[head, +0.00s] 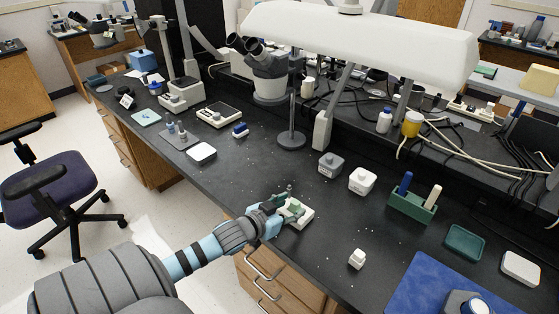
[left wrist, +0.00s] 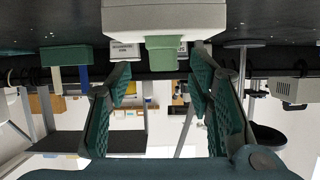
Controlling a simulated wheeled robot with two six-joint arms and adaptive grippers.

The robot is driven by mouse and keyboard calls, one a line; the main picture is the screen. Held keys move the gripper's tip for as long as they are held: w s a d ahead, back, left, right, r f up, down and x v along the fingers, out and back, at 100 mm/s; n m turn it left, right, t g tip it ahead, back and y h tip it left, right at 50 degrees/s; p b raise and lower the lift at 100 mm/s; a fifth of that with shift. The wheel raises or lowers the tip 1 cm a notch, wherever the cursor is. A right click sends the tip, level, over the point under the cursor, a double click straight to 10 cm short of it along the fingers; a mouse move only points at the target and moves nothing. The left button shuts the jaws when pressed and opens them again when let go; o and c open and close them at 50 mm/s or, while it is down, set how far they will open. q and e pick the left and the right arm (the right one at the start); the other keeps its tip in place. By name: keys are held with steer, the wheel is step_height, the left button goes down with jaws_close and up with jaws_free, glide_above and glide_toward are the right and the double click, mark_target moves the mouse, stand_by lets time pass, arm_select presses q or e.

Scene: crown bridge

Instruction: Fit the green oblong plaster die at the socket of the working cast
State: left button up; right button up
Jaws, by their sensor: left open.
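The working cast (head: 301,221) is a pale block on the dark bench near its front edge; it also shows at the top of the upside-down left wrist view (left wrist: 165,17). The green oblong die (left wrist: 162,56) stands out from the cast's upper face, with its lower end hidden. Whether it is fully seated I cannot tell. My left gripper (head: 284,202) is open at the cast. In the left wrist view, its two green pads stand on either side of the die with gaps between. My right gripper is not in view.
A grey box (head: 330,165) and a white box (head: 361,181) stand behind the cast. A small white block (head: 356,259) lies to its right. Farther right are a green holder (head: 411,205) with two handles, a green tray (head: 465,242) and a blue mat (head: 425,285). A lamp (head: 360,40) overhangs the bench.

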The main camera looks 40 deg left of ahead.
arm_select(q)
steer(key=v, duration=0.8)
steer(key=shift+r, duration=0.2)
steer(key=shift+s+d, duration=0.1)
steer(key=s+d+f+m+g, duration=0.1)
steer(key=s+d+f+g, duration=0.45)
steer(key=s, duration=0.25)
steer(key=s+d+f+g, duration=0.5)
steer(key=s+d+f, duration=0.15)
steer(key=s, duration=0.25)
step_height(320, 180, down, 16)
steer(key=a, duration=0.1)
steer(key=s+a+f+g, duration=0.1)
steer(key=s+f+g, duration=0.1)
steer(key=s+f, duration=1.1)
steer(key=shift+s+f+p, duration=0.2)
steer(key=shift+s+p, duration=0.25)
steer(key=shift+s, duration=0.75)
